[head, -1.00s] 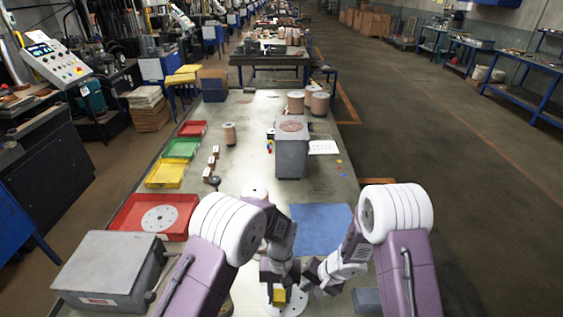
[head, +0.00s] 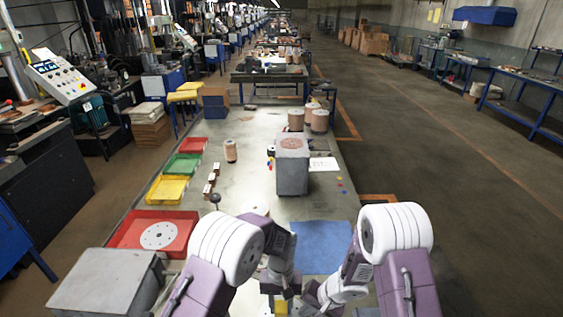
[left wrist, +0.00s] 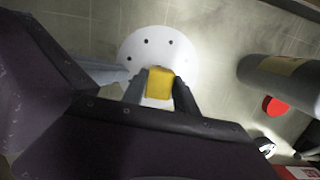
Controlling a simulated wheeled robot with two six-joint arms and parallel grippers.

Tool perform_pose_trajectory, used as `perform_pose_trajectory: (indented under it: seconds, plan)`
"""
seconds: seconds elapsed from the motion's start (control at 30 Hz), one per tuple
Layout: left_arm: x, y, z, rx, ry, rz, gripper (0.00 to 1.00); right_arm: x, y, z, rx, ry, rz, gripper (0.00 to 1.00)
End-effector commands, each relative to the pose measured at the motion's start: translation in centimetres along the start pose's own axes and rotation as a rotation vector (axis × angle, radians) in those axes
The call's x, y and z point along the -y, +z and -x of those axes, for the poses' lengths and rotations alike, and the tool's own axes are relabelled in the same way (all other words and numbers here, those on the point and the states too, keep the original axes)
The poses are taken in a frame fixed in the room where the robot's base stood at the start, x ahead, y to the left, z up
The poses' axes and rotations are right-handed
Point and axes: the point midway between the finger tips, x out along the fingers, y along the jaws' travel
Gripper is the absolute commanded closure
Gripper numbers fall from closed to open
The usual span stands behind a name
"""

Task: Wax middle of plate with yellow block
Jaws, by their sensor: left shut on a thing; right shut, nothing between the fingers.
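My left gripper (left wrist: 160,85) is shut on the yellow block (left wrist: 160,82). In the left wrist view the block is over the near part of a white round plate (left wrist: 150,48) with small holes; I cannot tell whether it touches. In the head view the yellow block (head: 281,307) shows at the bottom edge, under my left gripper (head: 279,294). The plate beneath is mostly hidden there by my arms and the frame edge. My right gripper (head: 311,297) is shut and empty, close to the right of the left one.
A blue mat (head: 322,247) lies ahead on the table. A grey block-shaped stand (head: 292,172) is beyond it. A red tray (head: 120,238) with another white disc, a yellow tray (head: 167,190) and a green tray (head: 183,166) line the left edge. A grey box (head: 100,283) is near left.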

Motion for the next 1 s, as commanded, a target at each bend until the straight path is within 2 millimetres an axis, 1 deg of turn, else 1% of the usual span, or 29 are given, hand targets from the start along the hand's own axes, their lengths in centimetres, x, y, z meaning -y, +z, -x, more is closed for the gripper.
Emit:
perform_pose_trajectory:
  seconds: [0.03,0.13,0.33,0.6,0.7,0.87,1.0]
  plan:
    - [-0.2,1.2,-0.5,0.020,-0.006,-0.010,1.00,0.4,-0.4,0.0,-0.009,-0.009,-0.009,1.00]
    - [-0.2,1.9,-0.7,0.023,-0.007,-0.012,1.00,0.5,-0.5,0.0,-0.011,-0.012,-0.011,1.00]
    - [-0.2,2.3,-0.8,0.027,-0.007,-0.012,1.00,0.7,-0.6,0.0,-0.012,-0.017,-0.012,1.00]
    - [-0.3,5.1,-1.1,0.029,-0.008,-0.014,1.00,0.8,-0.6,0.0,-0.013,-0.018,-0.013,1.00]
    - [-0.2,5.6,-1.1,0.030,-0.009,-0.015,1.00,0.8,-0.5,0.0,-0.013,-0.018,-0.012,1.00]
    - [-0.2,5.6,-1.1,0.030,-0.009,-0.013,1.00,0.8,-0.5,0.0,-0.013,-0.017,-0.010,1.00]
    - [-0.2,4.2,-0.8,0.023,-0.006,-0.009,1.00,0.6,-0.4,0.0,-0.010,-0.013,-0.009,1.00]
